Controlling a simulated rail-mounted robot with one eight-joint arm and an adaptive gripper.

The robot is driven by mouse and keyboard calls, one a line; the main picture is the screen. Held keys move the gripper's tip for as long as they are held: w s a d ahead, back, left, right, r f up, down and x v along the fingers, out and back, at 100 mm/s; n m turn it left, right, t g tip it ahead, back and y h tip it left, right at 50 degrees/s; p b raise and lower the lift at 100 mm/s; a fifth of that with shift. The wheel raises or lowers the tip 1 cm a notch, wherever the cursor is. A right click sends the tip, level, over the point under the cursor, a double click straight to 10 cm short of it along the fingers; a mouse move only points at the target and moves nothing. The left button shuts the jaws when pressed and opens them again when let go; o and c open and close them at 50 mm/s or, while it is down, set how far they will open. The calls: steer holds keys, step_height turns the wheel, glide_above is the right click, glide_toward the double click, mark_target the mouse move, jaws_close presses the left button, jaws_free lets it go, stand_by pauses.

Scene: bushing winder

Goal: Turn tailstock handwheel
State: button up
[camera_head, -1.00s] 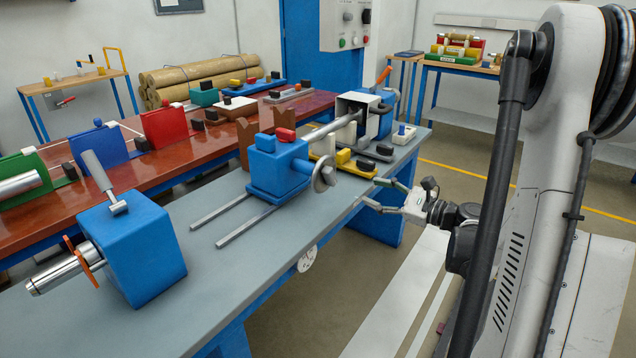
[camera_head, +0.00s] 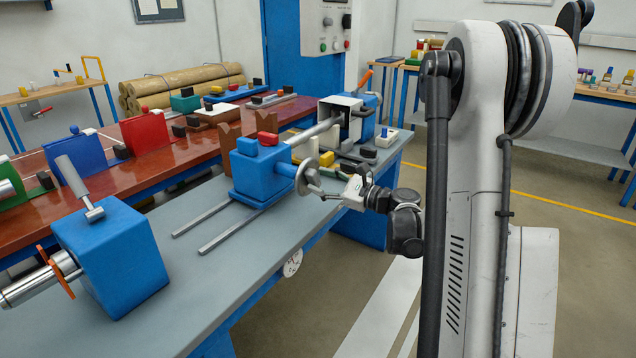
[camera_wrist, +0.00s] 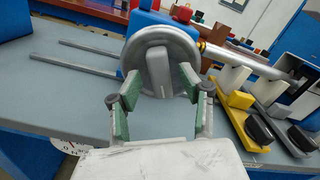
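The tailstock is a blue block (camera_head: 262,172) with a red block on top, standing on the grey bench. Its grey round handwheel (camera_head: 308,177) faces right; in the wrist view the handwheel (camera_wrist: 160,52) fills the upper middle, with a raised grey grip bar (camera_wrist: 158,72) across its face. My gripper (camera_head: 332,190) is right at the wheel. In the wrist view my gripper (camera_wrist: 160,82) has its green-padded fingers apart on either side of the bar, with gaps showing on both sides. I cannot tell how deep the fingertips reach.
A silver shaft (camera_head: 318,132) runs behind the wheel to a blue housing (camera_head: 367,112). Two grey rails (camera_head: 215,225) lie on the bench. A yellow-based block (camera_wrist: 238,122) sits right of the wheel. A blue block with a lever (camera_head: 112,258) stands at the near left.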

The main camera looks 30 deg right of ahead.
steer(key=shift+w+a, duration=0.3)
steer(key=shift+w, duration=0.3)
jaws_close()
